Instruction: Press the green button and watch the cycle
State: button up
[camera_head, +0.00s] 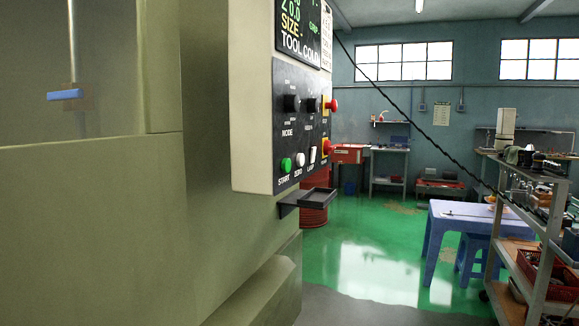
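The green button (286,165), with the word START under it, sits at the lower left of the black control panel (290,128). The panel is on a cream control box (250,120) at the side of a large beige machine (90,220). A white button (299,160) and a white switch (312,154) sit to the right of the green one. A screen (299,32) with green and white text is above. My gripper is not in view, and nothing covers the green button.
A small dark tray (307,199) juts out below the control box. A red drum (314,210) stands behind it. A blue-legged table (450,212), a stool (478,245) and a metal cart (540,250) with tools are at the right. The green floor (375,265) between is clear.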

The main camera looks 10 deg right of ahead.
aim_at(286, 162)
jog(key=z, duration=1.6)
jog(key=i+j, duration=0.25)
jog(key=j, duration=0.25)
